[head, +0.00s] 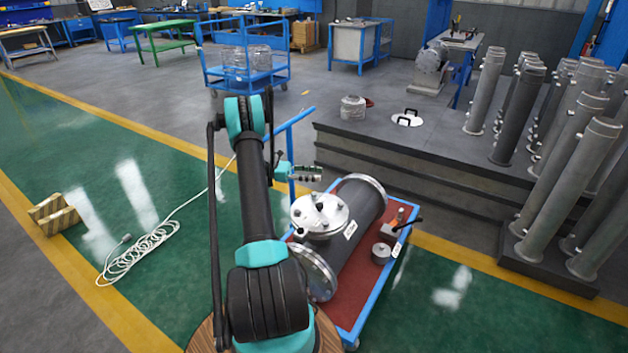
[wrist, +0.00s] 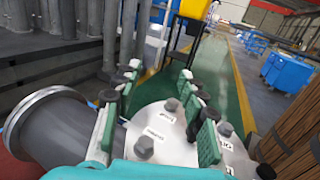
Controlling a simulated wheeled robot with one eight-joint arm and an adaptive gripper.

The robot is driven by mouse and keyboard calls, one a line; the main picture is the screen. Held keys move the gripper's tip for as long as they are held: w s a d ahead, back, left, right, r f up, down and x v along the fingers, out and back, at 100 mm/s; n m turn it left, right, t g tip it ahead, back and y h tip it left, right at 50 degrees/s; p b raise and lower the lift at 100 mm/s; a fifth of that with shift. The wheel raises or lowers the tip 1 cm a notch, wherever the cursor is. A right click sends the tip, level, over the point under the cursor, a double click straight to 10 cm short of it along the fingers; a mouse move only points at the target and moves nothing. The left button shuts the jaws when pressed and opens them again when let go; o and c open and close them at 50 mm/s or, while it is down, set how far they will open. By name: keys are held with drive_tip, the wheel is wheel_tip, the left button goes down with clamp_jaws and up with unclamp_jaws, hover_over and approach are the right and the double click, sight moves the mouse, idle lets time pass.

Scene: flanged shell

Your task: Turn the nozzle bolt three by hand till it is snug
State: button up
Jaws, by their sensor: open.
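The dark flanged shell (head: 352,222) lies on a cart, with a pale round nozzle flange (head: 322,222) on top. In the wrist view the white nozzle flange (wrist: 165,122) carries several grey bolt heads, among them a near one (wrist: 144,147), a farther one (wrist: 170,104) and one at the right (wrist: 225,128). Small labels lie beside them; I cannot read which bolt is three.
A dark platform (head: 420,155) with upright pipes (head: 486,90) stands to the right. Coiled white cable (head: 140,255) lies on the green floor.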

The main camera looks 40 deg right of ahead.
drive_tip(key=s+d+m+t+y, duration=0.2)
drive_tip(key=d+m+t+y, duration=0.1)
drive_tip(key=d+m, duration=0.2)
wheel_tip(320, 180, up, 10)
drive_tip(key=m+t+y, duration=0.9)
drive_tip(key=m+t, duration=0.2)
drive_tip(key=m, duration=0.8)
hover_over(314, 193)
wheel_tip(314, 193, down, 18)
drive_tip(key=shift+s+r, duration=0.1)
drive_tip(key=shift+c, duration=0.4)
clamp_jaws()
